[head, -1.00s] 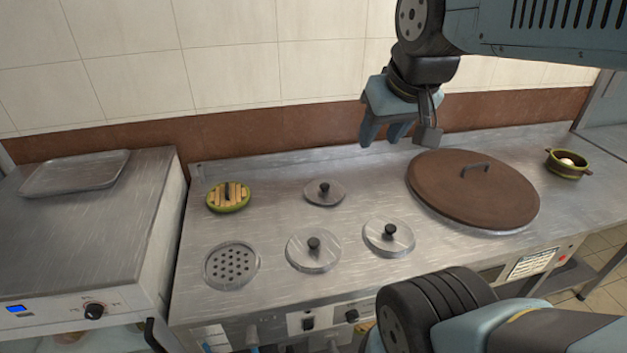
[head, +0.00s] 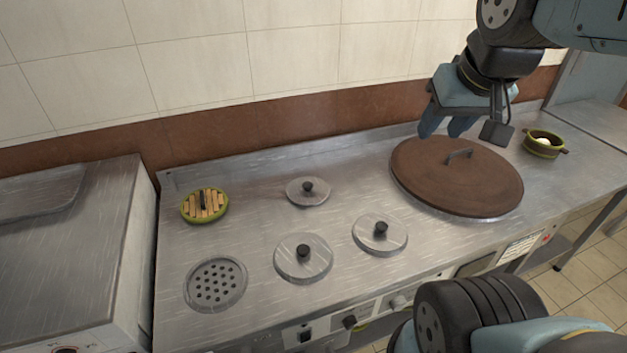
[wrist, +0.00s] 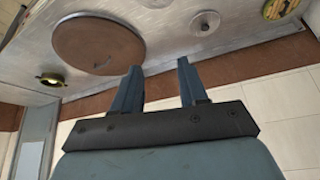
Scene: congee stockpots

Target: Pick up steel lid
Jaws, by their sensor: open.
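Three small round steel lids with black knobs sit on the steel cooktop: a back one (head: 308,191), a front-left one (head: 303,258) and a front-right one (head: 380,234). I cannot tell which one the task means. My gripper (head: 451,127) is open and empty, raised above the back edge of the large brown lid (head: 457,175). It is up and to the right of the small lids. In the wrist view the two fingers (wrist: 160,88) are apart with nothing between them. The back steel lid also shows in the wrist view (wrist: 205,22).
A green-rimmed pot with a slatted wooden top (head: 204,205) stands at the back left, near a perforated drain plate (head: 215,284). A small green pot (head: 543,144) holding something white stands at the far right. A tiled wall (head: 300,55) rises behind the cooktop.

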